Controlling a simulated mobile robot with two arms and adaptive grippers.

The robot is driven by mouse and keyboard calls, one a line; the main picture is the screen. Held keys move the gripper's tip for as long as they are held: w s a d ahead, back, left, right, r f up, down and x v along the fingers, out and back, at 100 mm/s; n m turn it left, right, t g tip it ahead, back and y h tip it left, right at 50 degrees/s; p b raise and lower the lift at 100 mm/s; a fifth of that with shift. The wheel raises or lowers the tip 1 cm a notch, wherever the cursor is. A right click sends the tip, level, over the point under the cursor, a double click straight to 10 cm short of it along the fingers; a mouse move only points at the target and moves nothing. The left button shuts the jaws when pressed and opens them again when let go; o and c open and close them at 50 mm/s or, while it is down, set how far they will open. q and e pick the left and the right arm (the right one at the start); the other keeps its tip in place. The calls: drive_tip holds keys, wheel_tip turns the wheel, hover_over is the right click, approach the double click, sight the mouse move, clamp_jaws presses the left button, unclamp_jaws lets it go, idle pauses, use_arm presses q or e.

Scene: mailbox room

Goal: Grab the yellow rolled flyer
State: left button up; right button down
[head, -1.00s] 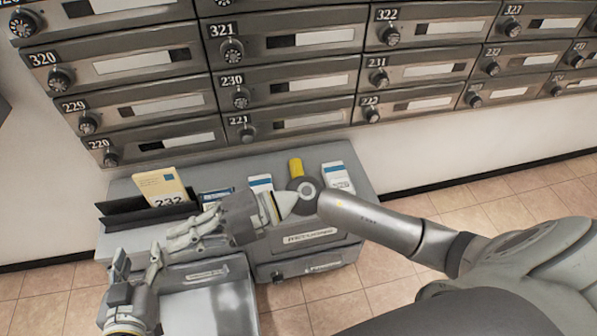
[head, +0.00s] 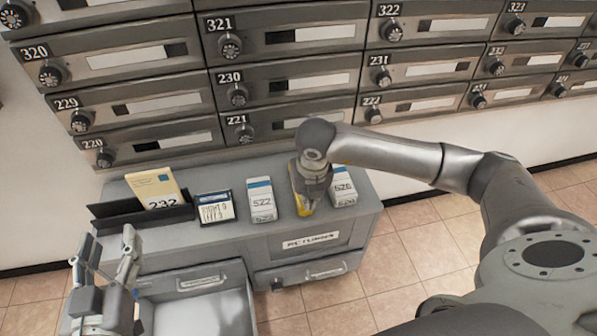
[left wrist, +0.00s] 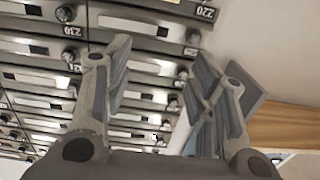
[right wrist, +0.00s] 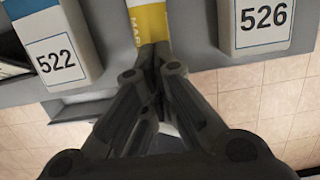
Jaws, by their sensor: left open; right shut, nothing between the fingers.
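The yellow rolled flyer (right wrist: 150,27) lies on the grey cabinet top between two white boxes. In the head view only its near end (head: 305,209) shows, as my right gripper (head: 308,196) covers most of it. In the right wrist view, my right gripper (right wrist: 150,48) is shut with its tips at the flyer's near end. The fingers are together, with nothing between them; whether they touch the flyer I cannot tell. My left gripper (head: 105,245) is open and empty at the lower left, and its spread fingers show in the left wrist view (left wrist: 155,85).
The white box marked 522 (head: 262,202) stands left of the flyer and the one marked 526 (head: 343,190) right of it. A blue-edged card (head: 214,206), a black holder with a 232 envelope (head: 158,190) and an open drawer (head: 205,308) are further left. Mailboxes (head: 290,85) line the wall behind.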

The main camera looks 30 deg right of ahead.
drive_tip(key=w, duration=0.3)
drive_tip(key=w+d+b, duration=0.1)
drive_tip(key=w, duration=0.1)
drive_tip(key=w+d, duration=0.1)
drive_tip(key=w, duration=0.2)
drive_tip(key=shift+w+f+b, duration=0.1)
drive_tip(key=shift+w+b, duration=0.25)
drive_tip(key=shift+w+d+f+b, duration=0.15)
drive_tip(key=shift+w+f+b, duration=0.15)
drive_tip(key=shift+f+b, duration=0.1)
use_arm(q)
drive_tip(key=s+r+t+h, duration=0.2)
drive_tip(key=r+t, duration=0.5)
drive_tip(key=r, duration=0.4)
drive_tip(key=shift+s+d+r+h, duration=0.3)
drive_tip(key=shift+s+d+r, duration=0.1)
drive_tip(key=shift+s, duration=0.3)
use_arm(e)
drive_tip(key=shift+s+f, duration=0.1)
drive_tip(key=shift+f, duration=0.25)
